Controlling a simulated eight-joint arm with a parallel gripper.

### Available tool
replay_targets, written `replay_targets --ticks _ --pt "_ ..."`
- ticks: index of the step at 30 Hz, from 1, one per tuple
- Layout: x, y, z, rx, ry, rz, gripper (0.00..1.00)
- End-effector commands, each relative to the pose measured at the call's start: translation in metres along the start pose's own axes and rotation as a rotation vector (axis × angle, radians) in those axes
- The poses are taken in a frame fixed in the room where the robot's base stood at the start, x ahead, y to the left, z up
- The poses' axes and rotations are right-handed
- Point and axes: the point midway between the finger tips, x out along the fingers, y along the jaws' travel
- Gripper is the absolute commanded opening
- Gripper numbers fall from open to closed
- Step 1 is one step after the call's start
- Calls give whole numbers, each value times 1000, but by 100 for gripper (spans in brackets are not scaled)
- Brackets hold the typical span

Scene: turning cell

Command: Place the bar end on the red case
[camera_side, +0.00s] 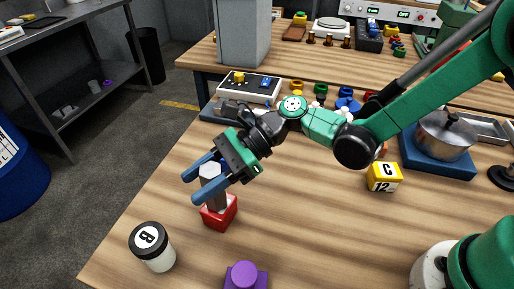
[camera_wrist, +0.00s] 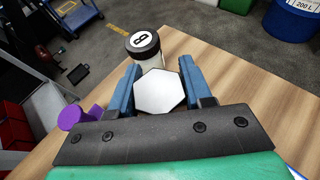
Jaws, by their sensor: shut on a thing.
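My gripper (camera_side: 194,187) is shut on the bar end (camera_side: 211,174), a grey hexagonal bar held upright between blue fingers. In the wrist view its pale hexagonal top (camera_wrist: 159,92) shows between the fingers of my gripper (camera_wrist: 160,80). The red case (camera_side: 220,214) is a small red block on the wooden table, directly below the bar end in the side view. The bar's lower end meets the case's top in the picture; I cannot tell whether it rests there or hovers slightly. The red case is hidden in the wrist view.
A white jar (camera_side: 157,259) with a black lid marked B stands close by, toward the table's left edge. A purple knobbed object (camera_side: 246,277) is at the front. A yellow block marked C 12 (camera_side: 384,178) and a pot (camera_side: 445,137) are at right.

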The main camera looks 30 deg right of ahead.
Motion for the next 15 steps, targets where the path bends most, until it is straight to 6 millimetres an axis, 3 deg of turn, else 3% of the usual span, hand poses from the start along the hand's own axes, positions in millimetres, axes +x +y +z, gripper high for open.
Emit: replay_targets --ticks 9,10,13,15 --pt "1 0 -2 1 -2 0 0" --pt "1 0 -2 0 0 0 51" --pt "1 0 -2 0 0 0 77" --pt "1 0 -2 0 0 0 77"
